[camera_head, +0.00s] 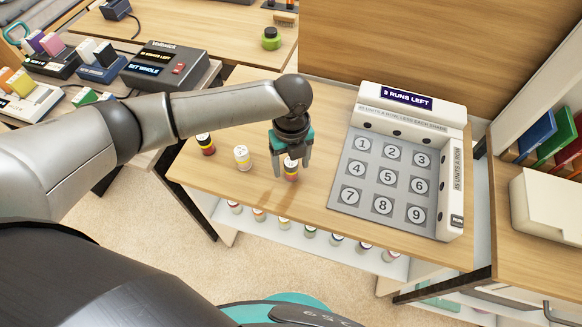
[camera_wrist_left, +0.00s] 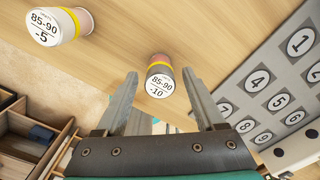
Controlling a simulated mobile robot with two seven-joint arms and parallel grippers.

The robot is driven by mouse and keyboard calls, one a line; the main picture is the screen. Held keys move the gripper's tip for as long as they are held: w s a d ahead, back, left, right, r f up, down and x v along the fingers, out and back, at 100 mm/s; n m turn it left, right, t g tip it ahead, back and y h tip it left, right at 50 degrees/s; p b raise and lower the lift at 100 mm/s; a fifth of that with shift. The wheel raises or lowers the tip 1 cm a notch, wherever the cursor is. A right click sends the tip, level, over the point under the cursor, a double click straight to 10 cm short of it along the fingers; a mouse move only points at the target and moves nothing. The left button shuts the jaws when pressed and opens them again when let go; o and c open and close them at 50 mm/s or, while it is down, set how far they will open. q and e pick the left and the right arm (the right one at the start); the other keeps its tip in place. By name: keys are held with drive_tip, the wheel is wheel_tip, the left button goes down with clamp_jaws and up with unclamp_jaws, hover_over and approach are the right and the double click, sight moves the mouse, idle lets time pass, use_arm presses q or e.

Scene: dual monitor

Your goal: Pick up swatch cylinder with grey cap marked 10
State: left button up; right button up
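A small swatch cylinder (camera_head: 291,174) stands on the wooden table, with a yellow band and a white top label. In the left wrist view the cylinder shows in the gap between the fingers (camera_wrist_left: 160,73), with clear space on both sides. Whether the fingertips are level with it is hard to tell. My right gripper is not in view.
A cylinder marked -5 (camera_wrist_left: 60,26), also seen in the head view (camera_head: 242,158), stands to the left, with a dark red one (camera_head: 205,144) beyond. A grey numbered board (camera_head: 379,205) with raised walls stands right. Several cylinders line a shelf below the front edge.

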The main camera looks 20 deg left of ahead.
use_arm(q)
clamp_jaws()
idle(0.3)
drive_tip(key=shift+r, duration=0.15)
